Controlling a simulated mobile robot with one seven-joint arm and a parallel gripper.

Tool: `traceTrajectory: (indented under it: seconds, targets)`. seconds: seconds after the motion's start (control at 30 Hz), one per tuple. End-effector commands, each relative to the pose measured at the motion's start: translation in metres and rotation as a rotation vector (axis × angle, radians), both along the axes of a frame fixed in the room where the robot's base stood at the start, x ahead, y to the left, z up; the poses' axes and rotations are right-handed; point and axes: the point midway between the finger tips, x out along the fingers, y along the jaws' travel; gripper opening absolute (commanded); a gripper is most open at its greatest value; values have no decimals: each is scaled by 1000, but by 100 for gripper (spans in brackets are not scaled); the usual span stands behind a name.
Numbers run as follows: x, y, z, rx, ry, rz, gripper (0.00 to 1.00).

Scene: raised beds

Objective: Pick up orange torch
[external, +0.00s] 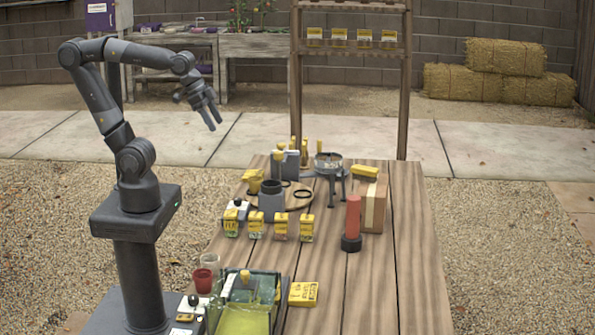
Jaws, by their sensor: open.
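The orange torch (353,217) stands upright on the wooden table, right of the middle, with its wide black end (351,243) down on the boards. My gripper (213,118) is open and empty. It is raised in the air at the upper left of the torch, apart from it, with its fingers pointing down and to the right. Nothing hides the torch in this view.
A cardboard box (374,205) stands close behind the torch's right side. Several yellow packets (281,228) stand to its left. A round board (297,199) bears a grey canister (271,197). A tray (276,285) is at the front left. The table's right side (412,265) is clear.

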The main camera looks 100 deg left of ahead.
Motion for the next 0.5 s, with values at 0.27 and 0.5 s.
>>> traceTrajectory:
  seconds: [0.27, 0.5]
  targets:
    - [94, -21, 22, 9, 23, -48, 63]
    - [177, -45, 21, 12, 40, -89, 63]
